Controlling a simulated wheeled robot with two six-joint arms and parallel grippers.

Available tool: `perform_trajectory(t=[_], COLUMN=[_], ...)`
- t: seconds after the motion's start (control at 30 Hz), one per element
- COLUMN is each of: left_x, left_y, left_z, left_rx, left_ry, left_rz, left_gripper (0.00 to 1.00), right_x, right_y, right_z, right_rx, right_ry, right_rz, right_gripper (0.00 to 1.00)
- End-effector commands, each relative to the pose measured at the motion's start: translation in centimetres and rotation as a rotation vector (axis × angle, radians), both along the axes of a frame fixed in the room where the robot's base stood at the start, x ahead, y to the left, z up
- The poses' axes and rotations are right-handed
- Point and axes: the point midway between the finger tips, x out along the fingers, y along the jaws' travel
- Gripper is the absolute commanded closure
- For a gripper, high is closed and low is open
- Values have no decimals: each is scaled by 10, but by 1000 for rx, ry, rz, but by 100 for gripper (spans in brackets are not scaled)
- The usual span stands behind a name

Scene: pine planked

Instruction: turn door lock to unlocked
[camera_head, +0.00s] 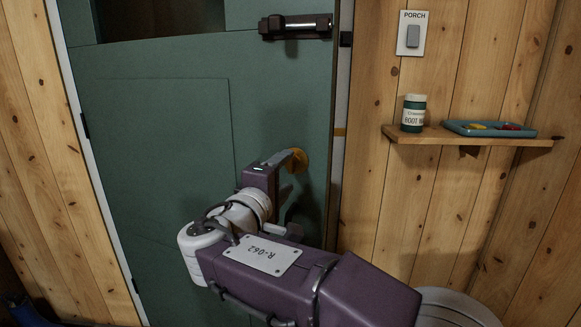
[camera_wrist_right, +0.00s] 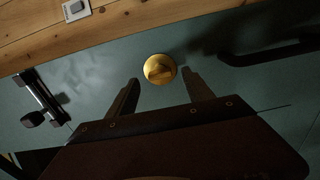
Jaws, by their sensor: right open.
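The door lock is a round brass plate with a raised thumb turn (camera_wrist_right: 159,69), near the right edge of the green door (camera_head: 150,130). In the head view its brass plate (camera_head: 299,160) is partly covered by my gripper. In the right wrist view the thumb turn lies roughly crosswise, slightly tilted; I cannot tell its lock state. My right gripper (camera_head: 287,174) is open, close to the lock. In the wrist view its two fingers (camera_wrist_right: 161,90) stand apart on either side below the lock, with nothing between them. My left gripper is not in view.
A dark slide bolt (camera_head: 297,27) sits high on the door; a dark handle (camera_wrist_right: 265,54) is near the lock. Right of the door are a light switch (camera_head: 412,34) and a wooden shelf (camera_head: 470,136) with a jar (camera_head: 413,113) and blue tray (camera_head: 457,128). A round container (camera_head: 455,303) stands below.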

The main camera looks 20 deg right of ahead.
Motion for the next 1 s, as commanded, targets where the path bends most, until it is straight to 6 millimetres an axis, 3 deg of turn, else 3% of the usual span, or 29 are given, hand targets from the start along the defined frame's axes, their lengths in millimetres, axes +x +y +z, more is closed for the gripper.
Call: perform_trajectory(t=[0.23, 0.63, 0.67, 0.73, 0.8, 0.87, 0.9, 0.97, 1.0], left_x=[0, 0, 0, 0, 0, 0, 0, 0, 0], left_y=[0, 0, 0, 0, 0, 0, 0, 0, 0], left_z=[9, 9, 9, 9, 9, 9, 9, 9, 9], left_rx=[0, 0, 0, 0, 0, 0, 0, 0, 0], left_ry=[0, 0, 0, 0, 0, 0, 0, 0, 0], left_rz=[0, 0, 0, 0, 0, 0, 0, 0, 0], left_gripper=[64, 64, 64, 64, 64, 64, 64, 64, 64], right_x=[-36, -41, -39, -35, -36, -45, -53, -71, -86], right_y=[27, 24, 16, -18, -71, -112, -133, -159, -170], right_z=[2, 0, 0, 0, -17, -56, -87, -135, -168], right_rx=[0, 0, 0, -1, -14, 18, 61, 142, 210], right_ry=[0, -1, 0, -1, 47, 154, 237, 364, 446], right_rz=[3, -14, -34, -120, -253, -353, -403, -469, -507], right_gripper=[40, 40, 40, 40, 40, 40, 40, 40, 40])
